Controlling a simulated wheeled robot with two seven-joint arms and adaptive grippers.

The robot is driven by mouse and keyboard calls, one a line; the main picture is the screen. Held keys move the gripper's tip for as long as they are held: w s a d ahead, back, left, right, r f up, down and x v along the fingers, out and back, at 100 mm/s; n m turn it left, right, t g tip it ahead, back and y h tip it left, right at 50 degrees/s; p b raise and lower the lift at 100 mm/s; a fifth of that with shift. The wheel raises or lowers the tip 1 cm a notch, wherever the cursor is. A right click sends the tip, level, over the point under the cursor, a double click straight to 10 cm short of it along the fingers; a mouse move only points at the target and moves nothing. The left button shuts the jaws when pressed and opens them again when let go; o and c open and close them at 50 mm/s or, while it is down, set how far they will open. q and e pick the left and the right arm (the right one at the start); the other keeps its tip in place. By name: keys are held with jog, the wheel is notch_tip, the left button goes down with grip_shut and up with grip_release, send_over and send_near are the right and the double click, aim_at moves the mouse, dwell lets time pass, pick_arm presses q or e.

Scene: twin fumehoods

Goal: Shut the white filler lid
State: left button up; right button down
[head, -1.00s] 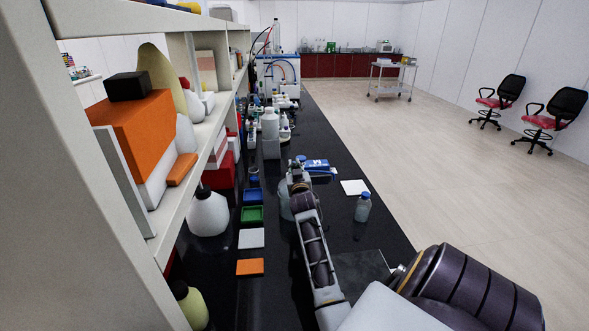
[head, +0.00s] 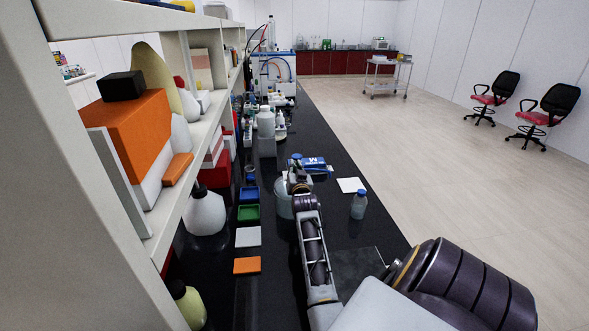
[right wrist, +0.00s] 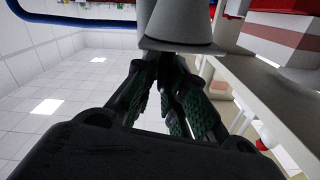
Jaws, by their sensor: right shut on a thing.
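My right gripper (head: 297,183) is over the black bench in the head view, beside a pale translucent round container (head: 284,205) that the arm partly hides. In the right wrist view the dark fingers with green pads (right wrist: 172,85) are close together, shut on a pale grey-white tapered piece (right wrist: 180,28) at their tips. I cannot tell whether this piece is the white filler lid. No lid stands out clearly in the head view, where my arm and gripper cover that spot. My left gripper is not in view.
A blue box (head: 314,164) is just behind the gripper. Coloured trays, including a green one (head: 248,213), line the left. Shelving (head: 150,225) bounds the left side.

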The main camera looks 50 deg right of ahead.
jog(key=shift+w+a, duration=0.1)
jog(key=shift+a, duration=0.05)
jog(key=c, duration=1.5)
grip_release()
jog(key=shift+w+a, duration=0.1)
jog(key=shift+r, duration=5)
